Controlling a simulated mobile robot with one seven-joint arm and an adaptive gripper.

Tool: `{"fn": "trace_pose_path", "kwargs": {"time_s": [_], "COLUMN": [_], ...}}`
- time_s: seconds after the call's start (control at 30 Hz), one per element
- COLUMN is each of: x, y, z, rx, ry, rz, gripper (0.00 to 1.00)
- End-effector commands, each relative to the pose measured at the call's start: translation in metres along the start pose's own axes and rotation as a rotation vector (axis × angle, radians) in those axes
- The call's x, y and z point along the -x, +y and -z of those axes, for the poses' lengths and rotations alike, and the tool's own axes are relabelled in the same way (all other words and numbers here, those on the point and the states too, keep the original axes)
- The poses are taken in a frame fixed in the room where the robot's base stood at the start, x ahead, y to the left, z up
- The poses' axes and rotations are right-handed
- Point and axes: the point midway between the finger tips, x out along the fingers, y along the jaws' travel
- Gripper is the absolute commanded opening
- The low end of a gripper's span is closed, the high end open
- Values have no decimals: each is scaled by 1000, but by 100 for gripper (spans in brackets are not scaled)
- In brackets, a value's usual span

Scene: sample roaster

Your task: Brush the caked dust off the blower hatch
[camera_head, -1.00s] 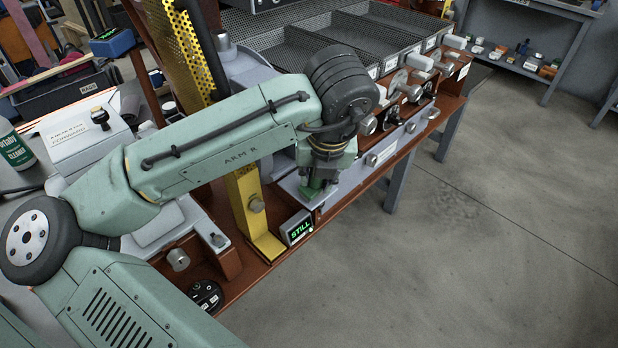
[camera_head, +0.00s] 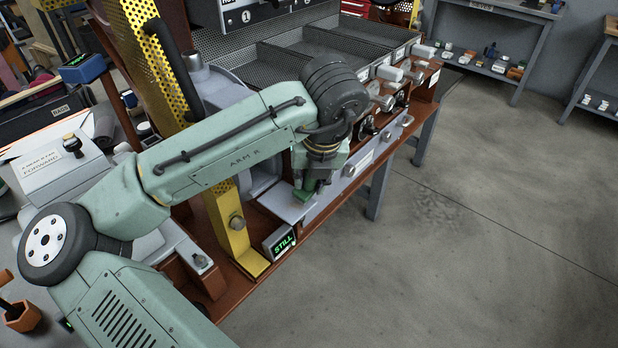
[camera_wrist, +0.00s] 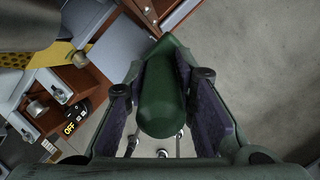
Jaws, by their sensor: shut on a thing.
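My gripper (camera_head: 313,184) is at the front side of the roaster bench, just over a light grey plate (camera_head: 280,206). It is shut on a green, round-ended handle (camera_wrist: 162,100), which fills the space between the dark finger pads in the wrist view. A bit of green (camera_head: 303,195) shows below the fingers in the head view. I take this to be the brush; its bristles are hidden. I cannot tell which panel is the blower hatch, and no caked dust can be made out.
A small display (camera_head: 279,243) reading STILL stands at the bench edge beside a yellow upright (camera_head: 229,222). Mesh trays (camera_head: 335,48) and a row of knobs (camera_head: 387,103) lie beyond my gripper. An orange hexagonal holder (camera_head: 22,318) is at lower left. Open floor (camera_head: 450,240) lies right.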

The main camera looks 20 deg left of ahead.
Motion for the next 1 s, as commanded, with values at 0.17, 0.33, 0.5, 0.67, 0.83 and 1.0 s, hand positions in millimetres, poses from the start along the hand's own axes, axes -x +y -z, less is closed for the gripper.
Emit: {"fn": "trace_pose_path", "kwargs": {"time_s": [0.17, 0.33, 0.5, 0.67, 0.83, 1.0], "x": [13, 29, 45, 55, 57, 57], "y": [1, 2, 4, 5, 5, 5], "z": [-6, -11, -17, -20, -20, -20], "rx": [0, 1, 1, -1, -1, 0], "ry": [-4, -3, -2, -2, -1, -1], "rz": [0, 0, 0, -1, 0, 0], "gripper": [0, 0, 0, 0, 0, 0]}}
